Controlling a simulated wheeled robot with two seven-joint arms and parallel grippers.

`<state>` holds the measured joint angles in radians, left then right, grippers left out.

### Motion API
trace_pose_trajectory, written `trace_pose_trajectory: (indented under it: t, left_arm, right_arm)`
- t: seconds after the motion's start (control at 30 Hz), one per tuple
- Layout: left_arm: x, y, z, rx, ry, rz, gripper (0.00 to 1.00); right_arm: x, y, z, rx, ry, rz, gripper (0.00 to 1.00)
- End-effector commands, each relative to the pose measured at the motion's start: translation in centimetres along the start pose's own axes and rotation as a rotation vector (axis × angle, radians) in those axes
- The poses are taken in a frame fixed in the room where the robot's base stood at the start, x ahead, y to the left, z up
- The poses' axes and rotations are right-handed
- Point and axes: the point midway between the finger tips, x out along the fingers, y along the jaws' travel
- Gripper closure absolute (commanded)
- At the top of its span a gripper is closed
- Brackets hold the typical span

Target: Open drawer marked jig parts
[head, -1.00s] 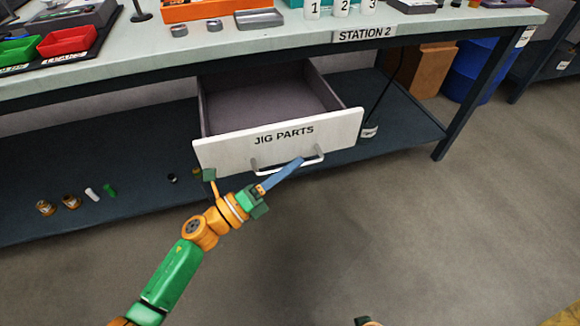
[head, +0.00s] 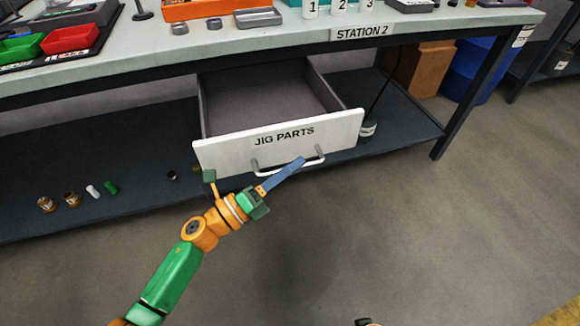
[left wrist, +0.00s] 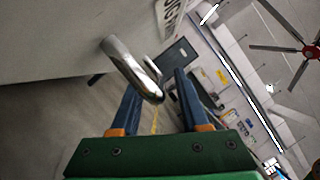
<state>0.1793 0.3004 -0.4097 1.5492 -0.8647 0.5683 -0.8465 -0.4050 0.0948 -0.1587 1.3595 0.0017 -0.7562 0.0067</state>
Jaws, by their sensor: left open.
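The drawer marked JIG PARTS (head: 320,134) hangs under the bench top and stands well out, its empty-looking grey inside (head: 262,100) showing. Its metal bar handle (head: 318,158) runs along the lower front; it also shows in the left wrist view (left wrist: 128,66). My left gripper (head: 296,163) is at the handle in the head view. In the left wrist view its two blue fingers (left wrist: 158,98) are apart, with the handle's bend near and partly between their tips. Whether they touch it I cannot tell.
The bench (head: 240,48) carries trays and bins on top. A cardboard box (head: 427,70) and a blue barrel (head: 470,72) stand at the right. The floor in front is clear.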

Motion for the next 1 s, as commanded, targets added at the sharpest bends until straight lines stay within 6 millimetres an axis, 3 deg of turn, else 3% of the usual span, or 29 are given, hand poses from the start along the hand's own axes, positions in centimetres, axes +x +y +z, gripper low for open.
trace_pose_trajectory:
  t: [0.3, 0.4, 1.0]
  left_arm:
    - [-5.8, 0.1, -0.1, -0.001, 0.001, 0.004, 0.55]
    - [-6.8, 0.1, 0.0, -0.001, 0.0, 0.002, 0.55]
    - [-7.0, 0.0, 0.0, 0.0, 0.0, 0.0, 0.55]
  right_arm:
    - [0.1, 0.0, 0.1, -0.001, 0.001, 0.0, 0.5]
    - [0.0, 0.0, 0.0, -0.001, -0.001, 0.0, 0.5]
    - [-0.1, -0.1, -0.1, 0.0, 0.002, -0.002, 0.5]
